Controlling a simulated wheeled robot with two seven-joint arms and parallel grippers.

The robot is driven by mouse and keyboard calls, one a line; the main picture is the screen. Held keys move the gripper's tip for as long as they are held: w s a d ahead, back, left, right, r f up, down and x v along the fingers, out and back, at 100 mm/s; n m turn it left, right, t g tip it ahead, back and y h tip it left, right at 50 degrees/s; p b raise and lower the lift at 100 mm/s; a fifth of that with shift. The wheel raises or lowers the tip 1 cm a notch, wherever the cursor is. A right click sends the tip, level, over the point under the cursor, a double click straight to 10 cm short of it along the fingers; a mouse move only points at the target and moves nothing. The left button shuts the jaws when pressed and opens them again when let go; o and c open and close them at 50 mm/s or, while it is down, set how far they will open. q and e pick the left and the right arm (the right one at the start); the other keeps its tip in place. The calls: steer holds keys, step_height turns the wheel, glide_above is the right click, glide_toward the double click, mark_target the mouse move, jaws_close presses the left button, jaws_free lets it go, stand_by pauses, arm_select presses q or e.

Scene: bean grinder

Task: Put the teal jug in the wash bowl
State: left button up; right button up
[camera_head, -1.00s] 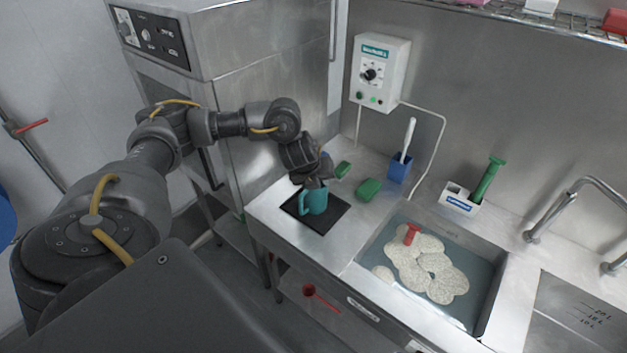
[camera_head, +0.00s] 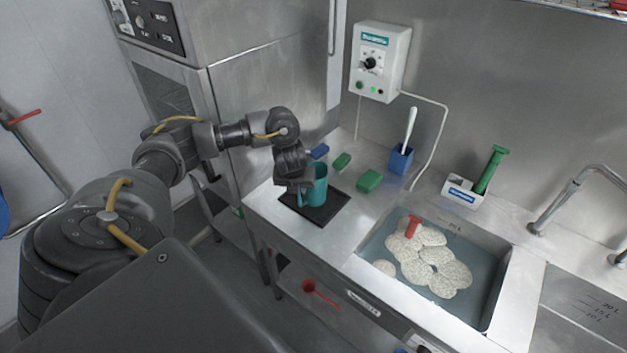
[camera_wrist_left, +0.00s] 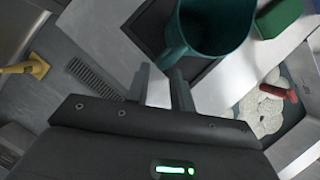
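The teal jug (camera_head: 318,186) stands upright on a black mat (camera_head: 328,217) at the left end of the steel counter, its handle towards my left gripper. My left gripper (camera_head: 303,188) is low beside the jug, on its handle side. In the left wrist view, the fingers (camera_wrist_left: 161,76) are apart, with the handle of the jug (camera_wrist_left: 222,25) at their tips; whether the handle lies between them is unclear. The wash bowl (camera_head: 497,286) is the sunken basin to the right, holding grey water and pale foam. My right gripper is not in view.
A red-handled thing (camera_head: 413,226) sits in the basin's foam. Green blocks (camera_head: 369,181), a blue holder with a white-handled brush (camera_head: 400,160) and a white box with a green-handled tool (camera_head: 464,190) stand behind. A tap (camera_head: 570,195) is at right. Counter between mat and basin is clear.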

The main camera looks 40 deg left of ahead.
mark_target(300, 205)
arm_select(q)
steer(key=x, duration=0.5)
steer(key=shift+f+p, duration=0.1)
steer(key=shift+p, duration=0.25)
steer(key=shift+d, duration=0.1)
jaws_close()
